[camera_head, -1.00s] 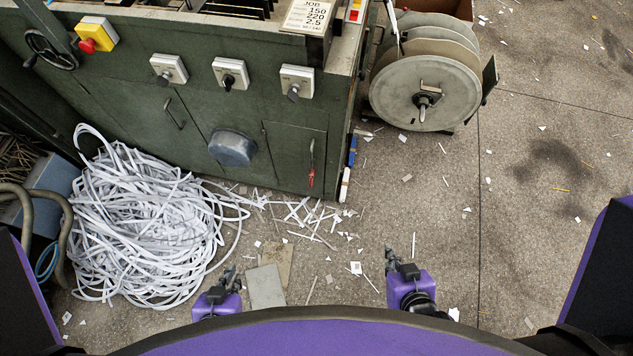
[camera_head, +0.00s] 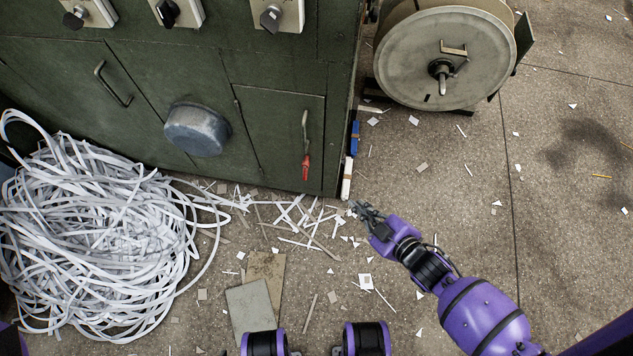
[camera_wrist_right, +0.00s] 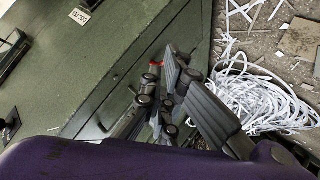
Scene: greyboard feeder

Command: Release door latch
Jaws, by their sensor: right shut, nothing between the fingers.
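The door latch (camera_head: 306,150) is a thin metal lever with a red lower end, on the small green door (camera_head: 277,125) at the right of the machine front. It hangs close to upright and the door looks closed. My right gripper (camera_head: 362,211) is shut and empty, low in front of the machine's right corner, below and right of the latch in the head view, apart from it. In the right wrist view the shut fingers (camera_wrist_right: 172,95) cover part of the green front. A red bit of the latch (camera_wrist_right: 155,63) shows just beyond them. My left gripper is not in view.
A heap of white paper strips (camera_head: 100,230) lies on the floor at left. A blue-grey round knob (camera_head: 196,128) juts out left of the small door. A large reel (camera_head: 440,60) stands to the right. Flat scraps and boards (camera_head: 250,310) litter the floor.

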